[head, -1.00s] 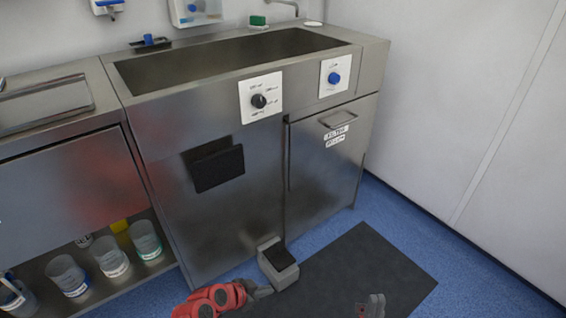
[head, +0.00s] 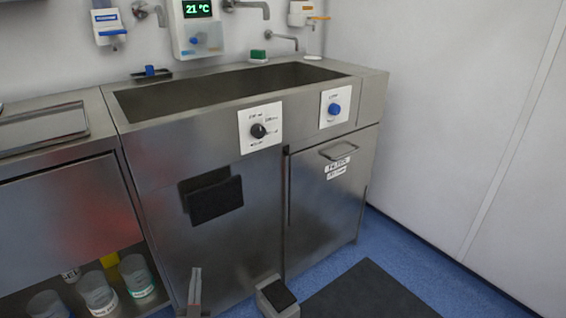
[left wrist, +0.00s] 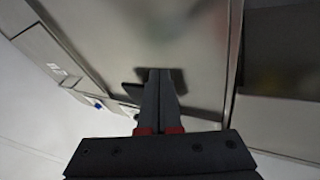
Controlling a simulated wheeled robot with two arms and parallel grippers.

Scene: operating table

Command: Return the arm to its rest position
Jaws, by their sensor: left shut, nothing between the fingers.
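My left gripper (head: 194,292) shows at the bottom edge of the head view, left of the middle. Its fingers point up in front of the steel sink cabinet (head: 240,245). In the left wrist view the same gripper (left wrist: 158,74) has its dark fingers together, shut and empty. The fingers show against a dark pad and the steel panel (left wrist: 195,35). In the head view the black pad (head: 215,199) is on the cabinet front, above the gripper. My right gripper is not in view.
A grey foot pedal (head: 278,297) stands on the blue floor right of the gripper. A dark mat (head: 365,293) lies beyond it. A shelf with several labelled containers (head: 97,293) is at the lower left.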

